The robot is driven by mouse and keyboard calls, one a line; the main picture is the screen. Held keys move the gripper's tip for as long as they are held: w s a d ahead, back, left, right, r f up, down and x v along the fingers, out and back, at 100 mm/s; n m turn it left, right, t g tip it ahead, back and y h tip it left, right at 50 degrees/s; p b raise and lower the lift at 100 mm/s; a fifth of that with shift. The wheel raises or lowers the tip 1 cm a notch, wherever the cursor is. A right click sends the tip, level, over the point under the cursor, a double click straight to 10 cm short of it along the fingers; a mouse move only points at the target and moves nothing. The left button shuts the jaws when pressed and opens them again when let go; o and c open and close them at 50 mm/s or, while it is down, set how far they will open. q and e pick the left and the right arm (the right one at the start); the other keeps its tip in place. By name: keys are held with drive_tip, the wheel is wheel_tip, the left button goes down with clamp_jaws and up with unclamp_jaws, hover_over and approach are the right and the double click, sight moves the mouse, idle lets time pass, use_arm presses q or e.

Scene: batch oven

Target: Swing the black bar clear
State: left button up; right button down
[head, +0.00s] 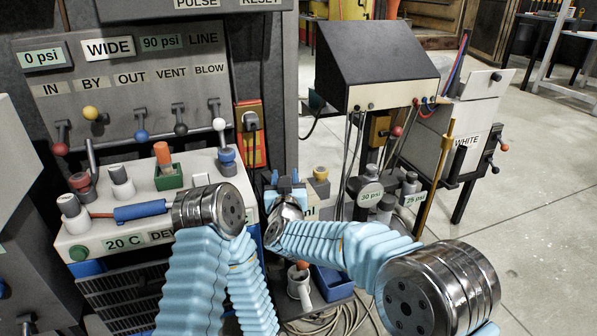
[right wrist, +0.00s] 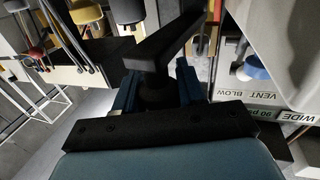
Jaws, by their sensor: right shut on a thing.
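The black bar (right wrist: 172,42) shows in the right wrist view as a dark slanted lever on a round black hub. My right gripper (right wrist: 157,88) has its two blue fingers on either side of the hub below the bar, shut on it. In the head view my right gripper (head: 286,180) is small, at the end of my right arm near the middle. The bar is hard to make out there, and what it is fixed to is hidden. My left arm stands folded at the lower left of the head view; its gripper is not seen.
A grey panel with several valve levers (head: 141,135) stands at the left, above a white bench unit (head: 180,183) with knobs. A black hooded box (head: 371,60) and bottles (head: 370,193) stand right of my right gripper. Open concrete floor (head: 530,170) lies at the right.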

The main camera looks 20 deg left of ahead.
drive_tip(key=shift+r, duration=0.3)
drive_tip(key=c, duration=0.7)
unclamp_jaws()
drive_tip(key=shift+a, duration=0.1)
drive_tip(key=shift+f, duration=0.15)
drive_tip(key=b+v, duration=0.1)
drive_tip(key=v, duration=1.3)
drive_tip(key=shift+a, duration=0.15)
